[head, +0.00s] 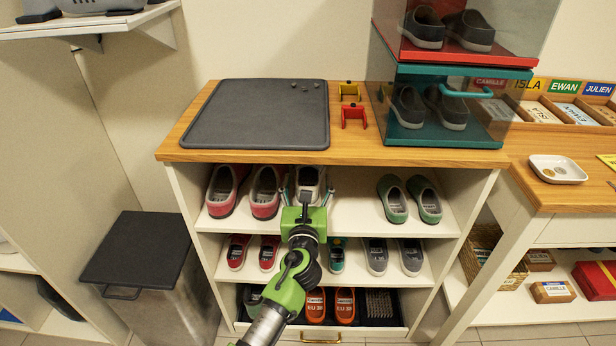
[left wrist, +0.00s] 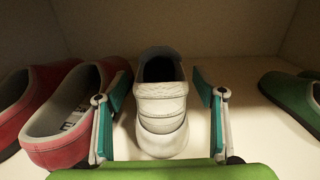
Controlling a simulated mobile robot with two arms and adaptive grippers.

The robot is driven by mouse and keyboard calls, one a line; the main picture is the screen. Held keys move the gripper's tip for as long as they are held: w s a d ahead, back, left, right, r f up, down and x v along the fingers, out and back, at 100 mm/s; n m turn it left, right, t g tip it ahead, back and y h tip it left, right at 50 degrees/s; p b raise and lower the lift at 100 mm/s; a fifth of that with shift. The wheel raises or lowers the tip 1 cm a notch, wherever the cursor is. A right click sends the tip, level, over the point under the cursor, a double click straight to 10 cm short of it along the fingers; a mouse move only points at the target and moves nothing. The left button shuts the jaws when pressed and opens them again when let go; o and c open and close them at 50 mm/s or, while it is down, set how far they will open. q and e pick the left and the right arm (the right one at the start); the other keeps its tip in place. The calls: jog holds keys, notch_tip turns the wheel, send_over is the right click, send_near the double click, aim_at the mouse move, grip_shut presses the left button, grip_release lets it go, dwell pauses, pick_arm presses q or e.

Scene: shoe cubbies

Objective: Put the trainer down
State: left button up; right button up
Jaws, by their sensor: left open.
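A white trainer (head: 310,181) stands on the top shelf of the shoe cubby, partly hidden by my left gripper in the head view. In the head view my left gripper (head: 306,192) reaches into the top shelf. My right gripper is not in view.
Red clogs (head: 265,190) stand close left of the trainer; green shoes (head: 424,199) stand farther right, with free shelf between. Lower shelves hold more shoes. On the cubby top are a dark mat (head: 262,115) and stacked clear shoe boxes (head: 455,105). A bin (head: 140,265) stands at left.

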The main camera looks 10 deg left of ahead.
pick_arm(q)
jog(key=s, duration=0.3)
jog(key=s+d, duration=0.1)
jog(key=s, duration=0.2)
jog(key=s+p, duration=0.1)
jog(key=s, duration=0.2)
jog(key=shift+s+d+r, duration=0.1)
jog(key=shift+s+d, duration=0.1)
jog(key=shift+d, duration=0.2)
jog(key=shift+s, duration=0.1)
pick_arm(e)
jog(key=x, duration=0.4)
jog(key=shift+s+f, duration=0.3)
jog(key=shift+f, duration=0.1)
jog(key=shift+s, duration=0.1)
